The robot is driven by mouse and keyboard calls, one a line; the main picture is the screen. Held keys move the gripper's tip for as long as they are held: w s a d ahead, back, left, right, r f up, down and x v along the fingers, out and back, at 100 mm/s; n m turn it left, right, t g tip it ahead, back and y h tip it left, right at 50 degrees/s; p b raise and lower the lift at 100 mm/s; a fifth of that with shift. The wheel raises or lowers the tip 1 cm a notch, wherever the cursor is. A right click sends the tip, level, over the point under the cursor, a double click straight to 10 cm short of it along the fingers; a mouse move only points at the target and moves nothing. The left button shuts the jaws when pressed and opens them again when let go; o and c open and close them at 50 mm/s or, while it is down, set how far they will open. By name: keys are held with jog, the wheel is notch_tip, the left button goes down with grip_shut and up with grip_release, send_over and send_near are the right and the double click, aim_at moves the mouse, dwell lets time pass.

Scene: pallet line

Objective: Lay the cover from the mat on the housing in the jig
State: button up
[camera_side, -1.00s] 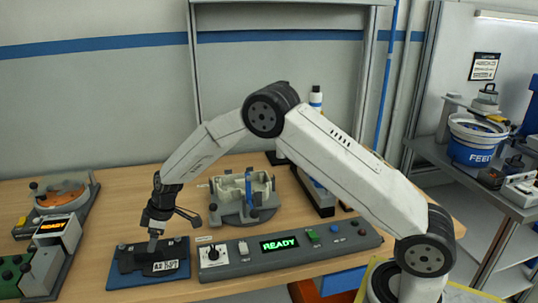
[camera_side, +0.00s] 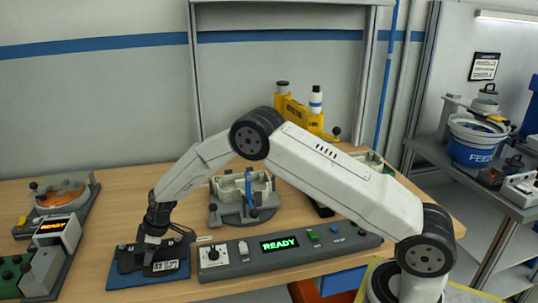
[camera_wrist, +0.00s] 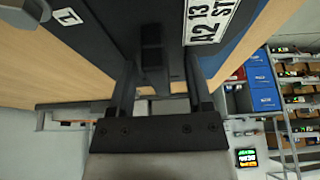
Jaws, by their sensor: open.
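The dark cover (camera_side: 128,262) lies on the blue mat (camera_side: 150,281) at the lower left of the side view. In the wrist view the cover (camera_wrist: 95,40) fills the upper middle, with a white lettered label and a raised dark block at its centre. The blue mat (camera_wrist: 236,52) shows beside it. My gripper (camera_side: 150,258) is down at the cover. In the wrist view my open gripper (camera_wrist: 155,75) has one finger on each side of the raised block, with gaps visible. The pale housing (camera_side: 232,187) sits in the grey jig (camera_side: 232,219), behind and right of the mat.
A control panel (camera_side: 230,268) with a green READY display stands just right of the mat. A round fixture (camera_side: 62,192) and a display box (camera_side: 55,235) stand at the left. A yellow device (camera_side: 296,113) stands behind my arm. Bare table lies between the fixture and jig.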

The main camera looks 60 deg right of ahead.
dwell(0.3)
grip_shut()
jog(key=shift+r, duration=0.1)
jog(key=shift+r, duration=0.7)
jog(key=s+d+r, duration=0.2)
jog(key=s+r, duration=0.9)
jog(key=s, duration=0.2)
jog(key=shift+s+r, duration=0.25)
jog(key=shift+s, duration=0.15)
